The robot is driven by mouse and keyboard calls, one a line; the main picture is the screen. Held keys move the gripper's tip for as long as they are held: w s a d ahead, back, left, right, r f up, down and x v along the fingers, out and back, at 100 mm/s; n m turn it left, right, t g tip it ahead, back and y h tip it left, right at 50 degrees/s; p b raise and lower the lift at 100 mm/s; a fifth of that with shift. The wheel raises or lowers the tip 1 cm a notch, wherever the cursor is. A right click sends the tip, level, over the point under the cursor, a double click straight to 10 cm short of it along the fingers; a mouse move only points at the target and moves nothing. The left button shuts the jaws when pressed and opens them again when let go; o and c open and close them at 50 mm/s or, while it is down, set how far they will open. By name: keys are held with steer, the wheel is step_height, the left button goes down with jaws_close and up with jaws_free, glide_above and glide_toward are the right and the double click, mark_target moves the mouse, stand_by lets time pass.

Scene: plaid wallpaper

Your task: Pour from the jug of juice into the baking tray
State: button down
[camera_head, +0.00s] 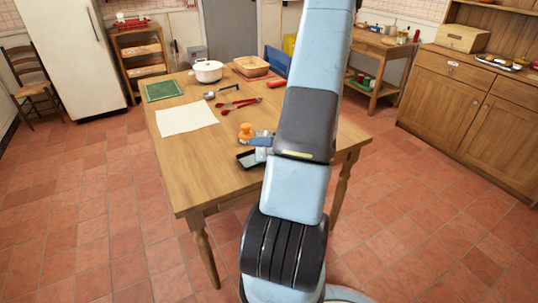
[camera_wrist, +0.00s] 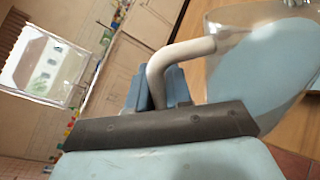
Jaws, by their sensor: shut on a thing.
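The jug (camera_wrist: 262,65) fills the right of the wrist view. It has a clear wall, a pale blue inside and a whitish curved handle (camera_wrist: 160,68). My gripper (camera_wrist: 158,95) is shut on the handle. In the head view, my gripper (camera_head: 262,141) is low over the table's near right part, and my arm hides most of the jug. A small dark tray (camera_head: 244,164), seemingly the baking tray, lies just below and left of it, partly hidden. I cannot tell whether any juice is flowing.
An orange object (camera_head: 246,132) stands just behind the dark tray. Red-handled tools (camera_head: 240,103), a ladle (camera_head: 222,91), a white sheet (camera_head: 187,118), a green mat (camera_head: 163,90), a white pot (camera_head: 207,71) and a brown dish (camera_head: 250,66) lie farther back. The table's (camera_head: 205,175) near left is clear.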

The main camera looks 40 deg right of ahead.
mark_target(258, 157)
steer(key=shift+w+d+r+m+p, duration=0.25)
steer(key=shift+m+p, duration=0.15)
steer(key=shift+p, duration=0.4)
stand_by(1.4)
steer(key=shift+f, duration=0.1)
steer(key=shift+s+a+f+n+t+b, duration=0.25)
steer(key=shift+s+a+f+n, duration=0.6)
steer(key=shift+n, duration=0.3)
steer(key=shift+s+a+f+n+t+b, duration=0.25)
steer(key=shift+s+a+f+n, duration=0.4)
steer(key=shift+s+a+n, duration=0.35)
steer(key=shift+w, duration=0.1)
